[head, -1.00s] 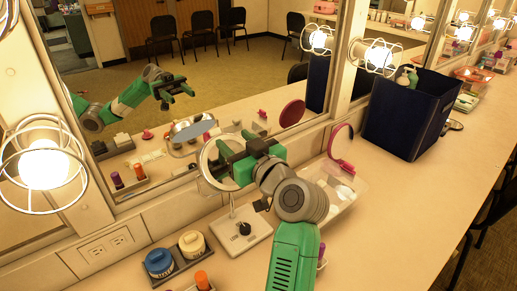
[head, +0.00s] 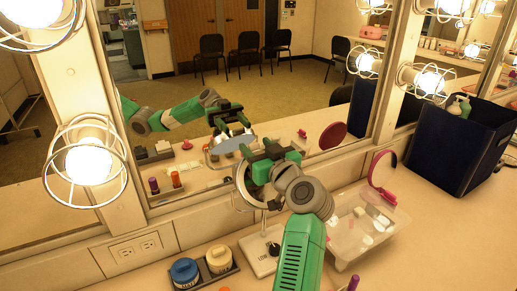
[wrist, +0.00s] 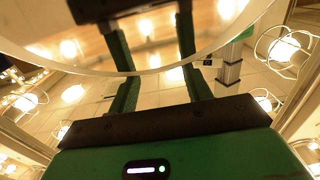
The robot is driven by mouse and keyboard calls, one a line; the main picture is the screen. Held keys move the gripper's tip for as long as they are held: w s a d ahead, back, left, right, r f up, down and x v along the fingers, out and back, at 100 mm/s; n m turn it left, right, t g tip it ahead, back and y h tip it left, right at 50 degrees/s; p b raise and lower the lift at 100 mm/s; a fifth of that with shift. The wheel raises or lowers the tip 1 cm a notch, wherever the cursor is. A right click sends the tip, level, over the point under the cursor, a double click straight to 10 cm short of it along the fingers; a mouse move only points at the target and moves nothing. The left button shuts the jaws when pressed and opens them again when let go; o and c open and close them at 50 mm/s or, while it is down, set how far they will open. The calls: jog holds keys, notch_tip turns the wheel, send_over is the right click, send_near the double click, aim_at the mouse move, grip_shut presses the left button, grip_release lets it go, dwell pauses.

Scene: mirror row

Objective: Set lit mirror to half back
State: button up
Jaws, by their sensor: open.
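The small round mirror (head: 242,190) with a pale rim stands on a short post above a white base (head: 262,255) with a black knob and partly readable lettering. My gripper (head: 258,163) is open at its upper right edge and hides part of the disc. In the wrist view the mirror's curved rim (wrist: 150,73) crosses the top, and my gripper's two fingers (wrist: 158,80) reach up to it, spread apart. The glass shows what looks like their reflection. I cannot tell whether they touch the rim, or the exact tilt.
A wall mirror (head: 300,110) behind reflects my arm and the room. Caged bulbs (head: 88,165) flank it. A clear tray (head: 360,225) and a pink hand mirror (head: 383,175) stand right, with a dark bin (head: 450,145) beyond. Blue and cream jars (head: 218,259) sit front left.

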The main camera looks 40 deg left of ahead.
grip_shut()
jog(key=b, duration=0.1)
jog(key=f+b, duration=0.1)
jog(key=b, duration=0.1)
jog(key=shift+s+d+y, duration=0.1)
jog(key=shift+d+y, duration=0.1)
jog(key=shift+y, duration=0.2)
jog(key=b, duration=0.3)
jog(key=shift+s+d+r+y, duration=0.1)
jog(key=shift+d+r+y, duration=0.25)
jog(key=shift+r+y, duration=0.05)
jog(key=shift+s+d+r, duration=0.2)
jog(key=shift+d+r, duration=0.3)
jog(key=shift+d, duration=0.15)
jog(key=shift+c, duration=1.1)
grip_release()
jog(key=shift+o, duration=1.1)
jog(key=shift+s+d+f, duration=0.1)
jog(key=shift+d+f, duration=0.05)
jog(key=shift+d, duration=0.05)
jog(key=shift+a, duration=0.1)
